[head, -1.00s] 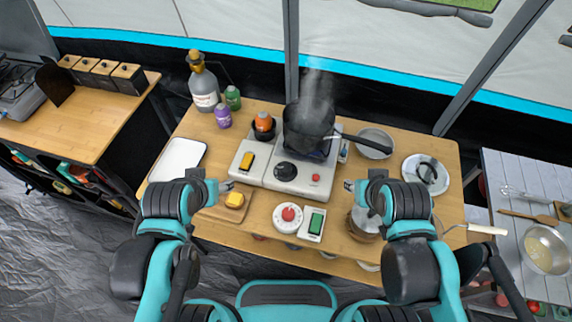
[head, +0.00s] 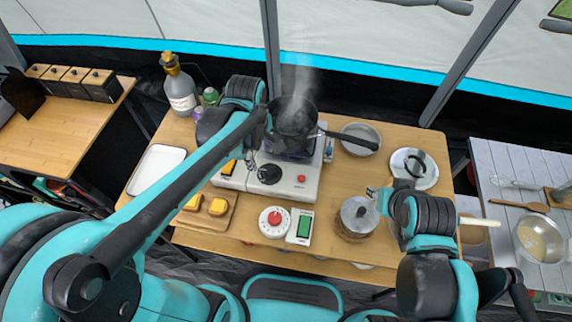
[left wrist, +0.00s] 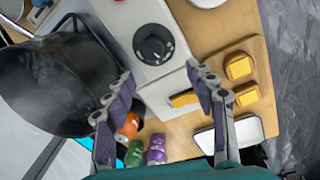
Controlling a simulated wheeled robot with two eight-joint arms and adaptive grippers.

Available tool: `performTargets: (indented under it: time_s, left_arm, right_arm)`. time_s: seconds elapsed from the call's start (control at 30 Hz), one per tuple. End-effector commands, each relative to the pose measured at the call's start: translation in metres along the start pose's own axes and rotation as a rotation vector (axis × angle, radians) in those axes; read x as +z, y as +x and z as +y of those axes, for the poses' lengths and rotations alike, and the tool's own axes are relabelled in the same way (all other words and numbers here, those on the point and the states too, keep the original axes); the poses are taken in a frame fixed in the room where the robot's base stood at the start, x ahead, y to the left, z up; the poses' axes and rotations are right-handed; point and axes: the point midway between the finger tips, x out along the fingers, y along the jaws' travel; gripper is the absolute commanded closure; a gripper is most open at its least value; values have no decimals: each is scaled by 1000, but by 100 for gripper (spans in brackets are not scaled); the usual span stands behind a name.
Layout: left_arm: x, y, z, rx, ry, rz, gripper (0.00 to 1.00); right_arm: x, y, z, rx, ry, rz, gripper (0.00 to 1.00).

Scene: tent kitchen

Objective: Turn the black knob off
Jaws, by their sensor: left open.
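The black knob (head: 269,173) sits on the front panel of the white stove (head: 310,192), below the black pot (head: 293,118). In the left wrist view the round knob (left wrist: 154,45) shows just beyond my left gripper (left wrist: 158,75). That gripper is open and empty, with its fingers spread to either side and apart from the knob. In the head view my left forearm hides most of the left gripper, which is above the stove's left side. My right gripper (head: 374,193) is over the table's right side, too small to read, away from the knob.
The pot (left wrist: 50,90) steams close to my left gripper. A red button (head: 301,178) is right of the knob. A yellow-orange piece (left wrist: 184,99) lies left of the knob.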

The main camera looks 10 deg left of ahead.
Motion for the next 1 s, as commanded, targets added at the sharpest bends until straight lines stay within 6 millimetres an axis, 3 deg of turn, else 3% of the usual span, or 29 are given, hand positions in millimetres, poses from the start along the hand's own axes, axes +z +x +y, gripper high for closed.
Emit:
performTargets:
  time_s: [0.27,0.6,0.77,1.0]
  left_arm:
    - [2,25,7,-50,-120,-13,44]
    - [3,79,5,-47,-118,-13,44]
    - [3,90,4,-47,-118,-13,44]
    - [3,90,4,-47,-117,-13,44]
  right_arm:
    - [5,7,0,0,0,0,64]
    - [19,26,0,0,0,0,64]
    - [21,29,0,0,0,0,64]
    - [21,29,0,0,0,0,64]
